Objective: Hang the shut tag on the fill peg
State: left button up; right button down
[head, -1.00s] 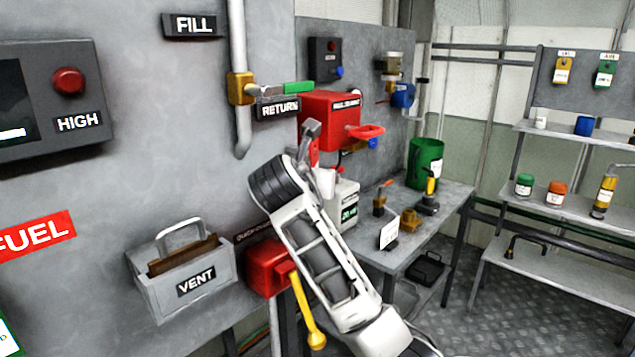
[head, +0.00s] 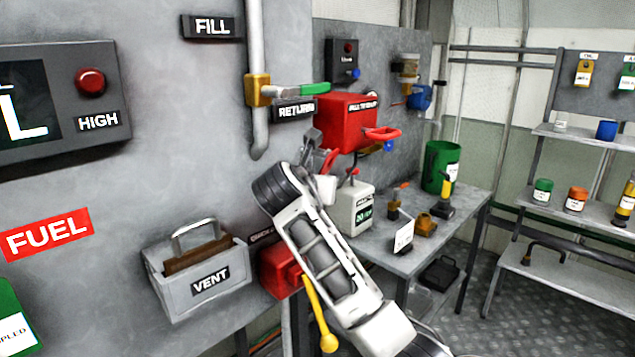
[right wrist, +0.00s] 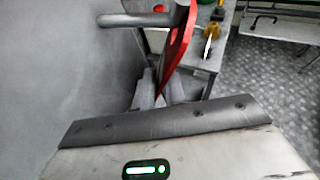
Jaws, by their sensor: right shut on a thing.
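My right gripper (head: 322,158) is shut on a red tag (head: 329,162), held in front of the wall panel, below the red box. In the right wrist view the tag (right wrist: 178,45) stands edge-on above the fingertips (right wrist: 158,92). A grey rod (right wrist: 140,19) juts from the wall there, close to the tag's upper part. I cannot tell whether it is a peg or a pipe end, or whether they touch. The FILL label (head: 212,27) is at the upper left of the wall. No fill peg can be made out in the head view. My left gripper is not in view.
A vertical grey pipe (head: 255,60) with a green-handled valve (head: 314,89) and the red box (head: 345,122) are close by. A VENT tray (head: 152,278) hangs lower left. A bench (head: 452,222) with a white can (head: 352,208) stands behind. Open wall lies left of the pipe.

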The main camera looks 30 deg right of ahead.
jog(key=shift+a+r, duration=0.25)
jog(key=shift+r, duration=0.2)
jog(key=c, duration=1.4)
grip_release()
jog(key=shift+a, duration=0.15)
jog(key=shift+d+f, duration=0.1)
jog(key=shift+d, duration=0.15)
jog(key=shift+s+a, duration=0.1)
